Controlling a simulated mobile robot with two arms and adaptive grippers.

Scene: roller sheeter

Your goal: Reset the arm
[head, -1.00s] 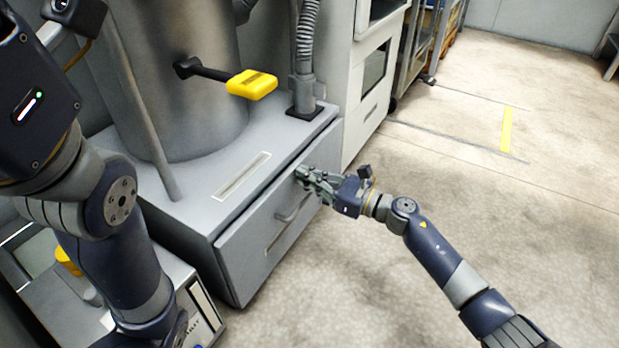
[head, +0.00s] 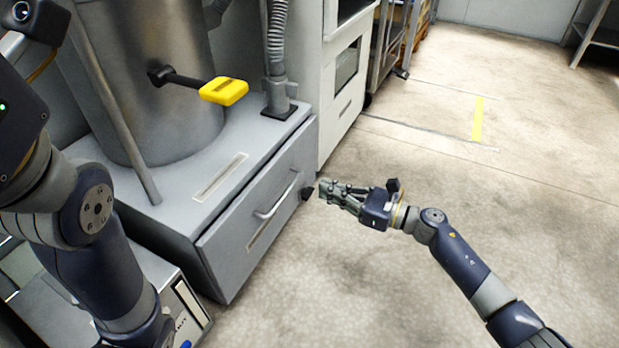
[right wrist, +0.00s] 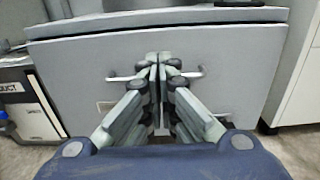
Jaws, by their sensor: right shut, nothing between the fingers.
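My right gripper (head: 326,190) is shut and empty. In the head view it is over open floor, to the right of the grey drawer (head: 225,245) and apart from its bar handle (head: 277,203). In the right wrist view the closed fingers (right wrist: 157,62) point at the drawer front and cover the middle of the handle (right wrist: 195,74). The drawer front stands slightly out from the machine base. My left arm fills the left side of the head view, and its gripper is not in view.
A yellow-handled lever (head: 224,91) sticks out from the metal cylinder (head: 150,100) above the base. A ribbed hose (head: 277,45) stands behind it. A white cabinet (head: 342,110) is beyond the drawer. The concrete floor (head: 520,190) at right is clear.

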